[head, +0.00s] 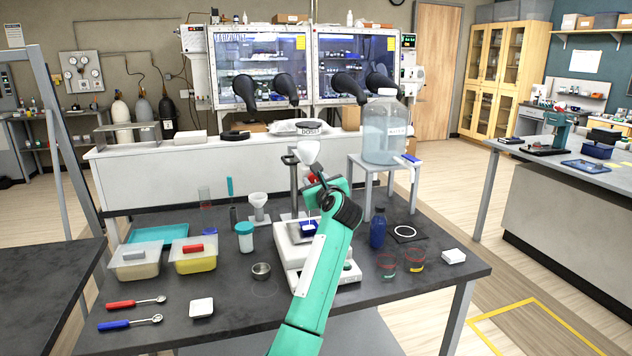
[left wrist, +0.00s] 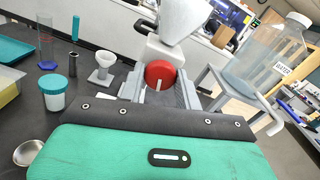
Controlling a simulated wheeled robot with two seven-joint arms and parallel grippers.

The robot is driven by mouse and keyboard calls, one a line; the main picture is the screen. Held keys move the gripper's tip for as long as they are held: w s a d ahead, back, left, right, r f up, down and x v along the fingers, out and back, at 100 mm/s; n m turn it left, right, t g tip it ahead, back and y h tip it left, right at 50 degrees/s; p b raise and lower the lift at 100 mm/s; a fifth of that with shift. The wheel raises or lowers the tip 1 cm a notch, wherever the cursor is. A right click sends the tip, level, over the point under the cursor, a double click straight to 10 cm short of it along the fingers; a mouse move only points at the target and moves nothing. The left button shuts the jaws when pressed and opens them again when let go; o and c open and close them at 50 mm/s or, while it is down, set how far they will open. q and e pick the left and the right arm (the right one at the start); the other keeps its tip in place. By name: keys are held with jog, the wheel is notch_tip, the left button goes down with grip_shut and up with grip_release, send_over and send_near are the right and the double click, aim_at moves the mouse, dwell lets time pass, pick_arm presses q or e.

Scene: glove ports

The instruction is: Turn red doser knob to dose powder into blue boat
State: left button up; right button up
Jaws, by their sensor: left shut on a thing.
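The red doser knob (left wrist: 160,74) has a white mark and sits below the white funnel of the powder doser (left wrist: 180,18) in the left wrist view. My left gripper (left wrist: 159,92) is shut on the knob, one grey finger on each side. In the head view the doser (head: 308,152) stands on a grey post, and the knob (head: 311,180) is mostly hidden by my teal left gripper (head: 316,187). The blue boat (head: 307,229) sits on the white balance (head: 285,240) below, partly hidden by my arm. Whether it holds powder cannot be seen. My right gripper is out of view.
A large clear water bottle (head: 384,135) stands on a grey stand (head: 368,170) right of the doser. A dark blue bottle (head: 377,228) and small beakers (head: 387,265) stand right of the balance. A teal-lidded jar (head: 244,238) and metal cup (head: 261,271) stand left of it.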

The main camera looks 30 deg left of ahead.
pick_arm(q)
jog(key=shift+r+m+p, duration=0.1)
jog(key=shift+m+p, duration=0.2)
jog(key=shift+p, duration=0.2)
jog(key=m+p, duration=0.3)
jog(key=shift+r+p, duration=0.1)
jog(key=shift+p, duration=0.3)
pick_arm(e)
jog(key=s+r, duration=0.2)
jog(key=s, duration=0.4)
pick_arm(q)
jog(key=m+p, duration=0.8)
jog(key=p, duration=0.3)
jog(key=shift+m+p, duration=0.3)
jog(key=shift+m, duration=0.1)
jog(key=shift+f+m+p, duration=0.25)
jog(key=shift+m+p, duration=1.05)
jog(key=shift+p, duration=0.15)
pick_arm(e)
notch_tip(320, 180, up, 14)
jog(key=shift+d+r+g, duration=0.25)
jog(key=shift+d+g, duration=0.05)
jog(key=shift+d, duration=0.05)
pick_arm(q)
jog(key=o, duration=1)
jog(key=shift+d, duration=0.1)
